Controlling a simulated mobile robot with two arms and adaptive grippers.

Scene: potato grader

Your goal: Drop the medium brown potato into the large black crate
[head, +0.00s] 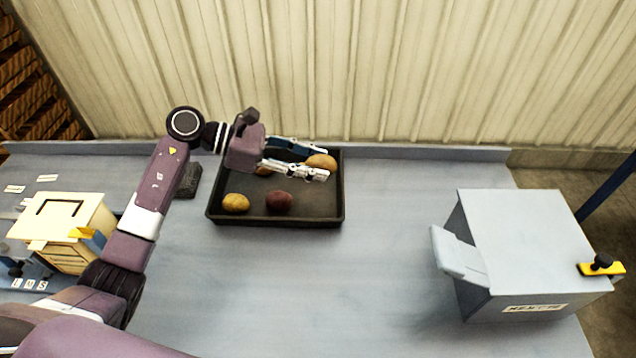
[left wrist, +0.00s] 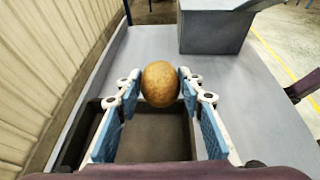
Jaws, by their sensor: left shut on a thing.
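My left gripper (head: 318,164) is shut on a brown potato (head: 321,161) over the far right part of a shallow black tray (head: 343,205). In the left wrist view the potato (left wrist: 160,84) sits between the two fingertips, and the tray (left wrist: 92,104) shows below and behind it. A yellow potato (head: 236,203) and a dark reddish potato (head: 279,201) lie in the tray's front part. Another brown potato (head: 263,170) is partly hidden by my left gripper. I see no large black crate apart from this tray. My right gripper is not in view.
A grey box (head: 530,235) with a side chute and a yellow lever stands at the right of the table. A cream box (head: 62,222) stands at the left. A small dark block (head: 188,180) lies left of the tray. The table between tray and grey box is clear.

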